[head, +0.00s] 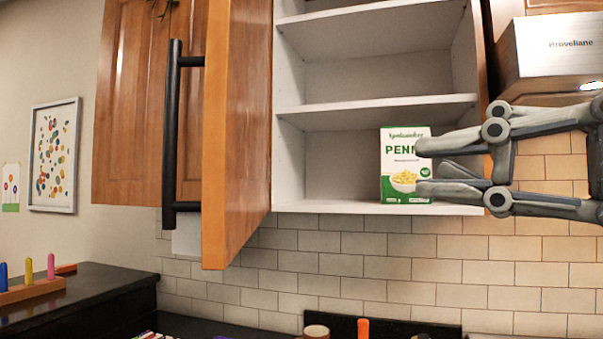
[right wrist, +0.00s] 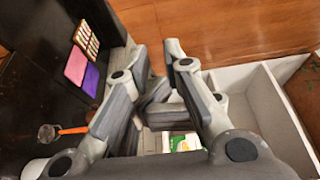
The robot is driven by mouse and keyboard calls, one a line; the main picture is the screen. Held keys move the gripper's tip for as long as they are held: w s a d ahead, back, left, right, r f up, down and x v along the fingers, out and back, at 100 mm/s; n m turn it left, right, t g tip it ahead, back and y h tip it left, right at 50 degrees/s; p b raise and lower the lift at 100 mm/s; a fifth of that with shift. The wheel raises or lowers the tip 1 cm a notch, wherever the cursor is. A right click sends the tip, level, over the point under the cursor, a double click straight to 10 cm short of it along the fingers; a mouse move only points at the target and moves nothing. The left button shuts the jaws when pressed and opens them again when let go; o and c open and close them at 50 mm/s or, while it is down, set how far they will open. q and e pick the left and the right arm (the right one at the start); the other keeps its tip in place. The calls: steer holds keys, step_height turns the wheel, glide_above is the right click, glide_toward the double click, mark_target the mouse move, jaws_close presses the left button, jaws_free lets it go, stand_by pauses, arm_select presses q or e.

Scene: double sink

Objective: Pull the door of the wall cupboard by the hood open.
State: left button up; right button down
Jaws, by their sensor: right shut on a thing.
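The wall cupboard's wooden door (head: 236,130) stands swung wide open at the left side of the cupboard (head: 345,160), showing its white shelves. The door's black bar handle (head: 171,130) is on its left face, clear of any gripper. My right gripper (head: 425,168) comes in from the right, well to the right of the door, its fingertips in front of a green and white penne box (head: 403,135). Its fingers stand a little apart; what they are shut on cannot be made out. It also shows in the right wrist view (right wrist: 156,55). My left gripper is out of view.
The hood (head: 560,48) is at the upper right, close to my right arm. Below are a tiled wall (head: 330,265) and a dark counter (head: 75,295) with a peg toy (head: 30,285). A framed picture (head: 53,155) hangs at the left.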

arm_select(q)
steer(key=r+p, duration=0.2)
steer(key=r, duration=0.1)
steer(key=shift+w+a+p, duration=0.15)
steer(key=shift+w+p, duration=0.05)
steer(key=shift+p, duration=0.2)
arm_select(e)
steer(key=s+a+x, duration=0.1)
steer(key=s+x, duration=0.1)
steer(key=x, duration=0.9)
steer(key=shift+a, duration=0.45)
steer(key=shift+f, duration=0.1)
